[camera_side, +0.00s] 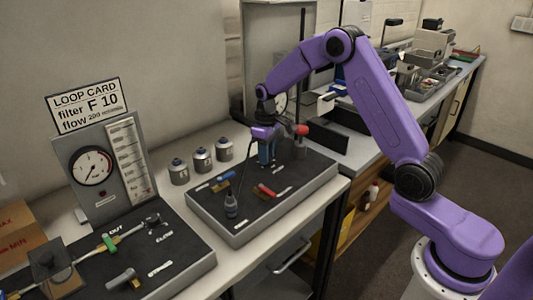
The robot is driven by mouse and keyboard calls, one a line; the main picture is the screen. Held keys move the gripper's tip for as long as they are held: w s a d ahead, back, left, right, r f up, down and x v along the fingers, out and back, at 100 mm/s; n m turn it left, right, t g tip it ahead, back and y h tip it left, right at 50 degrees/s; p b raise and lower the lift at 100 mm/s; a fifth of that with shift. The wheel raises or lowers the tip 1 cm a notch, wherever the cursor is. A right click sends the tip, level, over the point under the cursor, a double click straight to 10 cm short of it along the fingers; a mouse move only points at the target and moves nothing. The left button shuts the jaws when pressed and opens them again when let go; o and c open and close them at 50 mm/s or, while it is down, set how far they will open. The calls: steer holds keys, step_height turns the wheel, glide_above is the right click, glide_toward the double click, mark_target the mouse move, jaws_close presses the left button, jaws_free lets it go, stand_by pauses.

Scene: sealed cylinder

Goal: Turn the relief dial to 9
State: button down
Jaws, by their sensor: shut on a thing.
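My gripper (266,153) points down over the back of the middle dark panel (217,211), at a blue-and-dark part beside an upright post. It is shut on that part, which is small and mostly covered by the fingers. I cannot make out a relief dial or any number on it. A red knob (302,130) sticks out from the post just to the right of my gripper. On the same panel lie a blue-handled lever (221,183), a red-handled lever (266,191) and a small dark bottle-like fitting (231,206).
A gauge board with a round gauge (92,166) and a card reading "filter F 10" (88,105) stands at left. Several grey canisters (201,159) stand behind the panel. A left panel (175,257) carries a green-handled valve (109,243). A black box (323,133) is close right of the post.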

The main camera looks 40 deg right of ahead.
steer(key=m, duration=0.6)
steer(key=shift+s+m, duration=0.1)
steer(key=shift+m, duration=0.2)
steer(key=m, duration=0.6)
steer(key=shift+m, duration=0.3)
steer(key=c, duration=0.8)
jaws_free()
steer(key=shift+c, duration=0.2)
step_height(320, 180, up, 17)
steer(key=shift+r, duration=0.2)
